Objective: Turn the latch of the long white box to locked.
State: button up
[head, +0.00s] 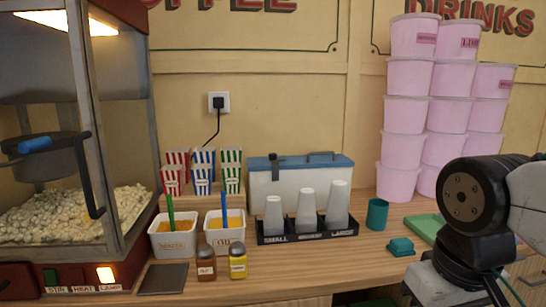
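The long white box (262,196) stands against the back wall of the counter, right of the striped popcorn bags. It has a blue lid (300,168), which looks shut, with a bar handle (321,157) on top. A small dark piece (275,168), apparently the latch, stands upright at the lid's front edge, left of the middle. I cannot tell its locked or unlocked setting. Cups hide part of the box's front. My arm shows at the right, apart from the box; my gripper is not in view.
A black rack (308,237) with three stacks of cups stands before the box. Tubs (172,238), sauce bottles (238,262) and a popcorn machine (105,270) are left. A teal cup (377,214), teal block (401,246), green tray (424,228) and tall pink tubs (402,146) are right.

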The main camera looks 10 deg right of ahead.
aim_at(272, 156)
jog(key=u, duration=0.95)
jog(key=i, duration=0.6)
jog(key=z, duration=1)
jog(key=i, duration=0.45)
